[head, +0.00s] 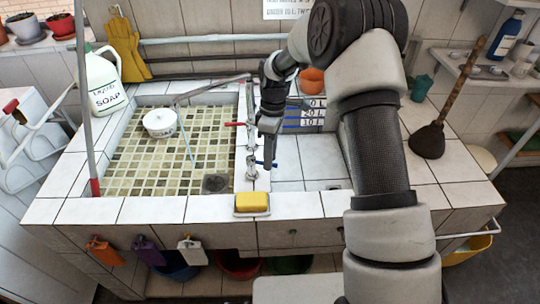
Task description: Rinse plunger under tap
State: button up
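The plunger (428,140) stands on the tiled counter at the right, its dark rubber cup down and its wooden handle leaning up to the right. The tap's long spout (212,88) reaches left over the tiled sink basin (150,178). A thin pale-blue streak below the spout's end looks like running water. The tap has a red handle (235,124) and a blue handle (266,164). My gripper (270,163) points down beside the tap, close to the blue handle; I cannot tell whether it touches it. The gripper is well left of the plunger and its finger opening is unclear.
A white bowl (160,122) is in the basin. A yellow sponge (252,202) lies on the front edge. The soap jug (102,82) stands at the back left. An orange pot (311,80) and a teal cup (421,88) are at the back. My arm crosses the right basin.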

jog(key=w+d+r, duration=0.1)
jog(key=w+r, duration=0.2)
jog(key=r, duration=1.4)
jog(key=shift+p, duration=0.35)
jog(key=shift+o, duration=0.4)
jog(key=shift+w, duration=0.1)
jog(key=shift+o, duration=0.9)
